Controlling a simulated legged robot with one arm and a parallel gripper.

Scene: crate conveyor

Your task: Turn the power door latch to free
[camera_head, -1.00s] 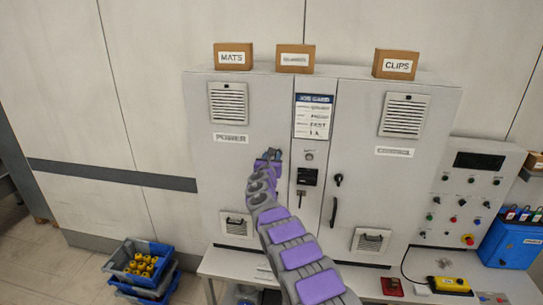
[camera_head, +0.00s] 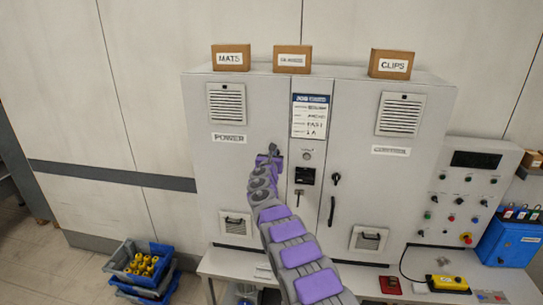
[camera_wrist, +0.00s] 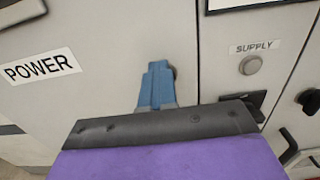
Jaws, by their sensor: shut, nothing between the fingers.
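The power door (camera_head: 225,175) is the grey left door of the cabinet, with a POWER label (camera_head: 229,138) that also shows large in the wrist view (camera_wrist: 40,67). My gripper (camera_head: 271,152) is in front of this door's right edge, right of the label. In the wrist view its blue fingers (camera_wrist: 156,82) are together and hold nothing. A small dark part (camera_wrist: 174,72), perhaps the power door latch, shows just behind the fingertips on the right. The fingers hide most of it, so its turn position and any contact cannot be told.
The control door (camera_head: 355,200) on the right has a black latch (camera_head: 336,178) and a handle (camera_head: 331,211). A SUPPLY button (camera_wrist: 250,65) is on the middle strip. Boxes stand on top; blue crates (camera_head: 135,275) are on the floor at left.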

